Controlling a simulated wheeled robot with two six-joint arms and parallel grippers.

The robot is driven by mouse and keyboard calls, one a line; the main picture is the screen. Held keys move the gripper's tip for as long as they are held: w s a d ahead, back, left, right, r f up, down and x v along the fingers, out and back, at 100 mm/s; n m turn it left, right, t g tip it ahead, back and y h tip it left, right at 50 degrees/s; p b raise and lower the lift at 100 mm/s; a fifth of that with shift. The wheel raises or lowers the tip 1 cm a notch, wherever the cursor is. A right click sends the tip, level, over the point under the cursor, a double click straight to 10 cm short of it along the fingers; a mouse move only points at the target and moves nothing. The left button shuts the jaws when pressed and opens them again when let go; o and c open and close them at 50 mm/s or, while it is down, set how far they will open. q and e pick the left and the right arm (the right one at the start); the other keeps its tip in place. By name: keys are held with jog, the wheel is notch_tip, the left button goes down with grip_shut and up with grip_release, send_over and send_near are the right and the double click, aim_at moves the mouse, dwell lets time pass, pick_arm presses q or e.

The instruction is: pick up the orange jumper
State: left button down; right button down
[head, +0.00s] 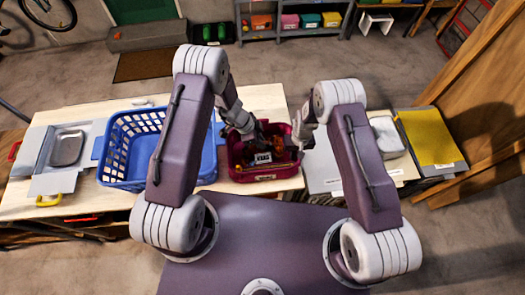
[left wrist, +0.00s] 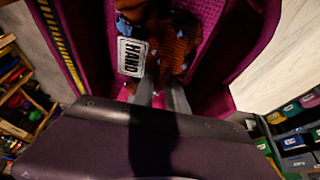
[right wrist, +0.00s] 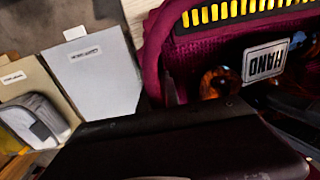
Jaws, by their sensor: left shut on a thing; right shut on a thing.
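My left gripper (head: 258,143) reaches down into the basket. In the left wrist view its fingers (left wrist: 160,92) are shut at the jumper's near edge. My right gripper (head: 301,140) is at the right side of the basket, shut beside orange cloth. Its fingertips are mostly hidden, and its grip is hard to see.
A blue laundry basket (head: 125,180) stands left on the wooden table (head: 80,207), beside a grey tray (head: 68,148). Grey and yellow labelled panels (head: 430,138) lie to the right. Shelves with coloured bins (head: 290,21) stand behind.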

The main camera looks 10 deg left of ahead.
pick_arm(q)
jog(key=shift+r, duration=0.15)
jog(key=shift+w+r, duration=0.1)
jog(key=shift+r, duration=0.2)
jog(key=a, duration=0.2)
jog(key=s+a, duration=0.1)
jog(key=shift+a+r, duration=0.2)
jog(key=shift+a, duration=0.15)
notch_tip(320, 180, up, 14)
jog(key=shift+s+r, duration=0.1)
jog(key=shift+r, duration=0.8)
jog(key=shift+a, duration=0.1)
pick_arm(e)
jog(key=c, duration=1.5)
grip_release()
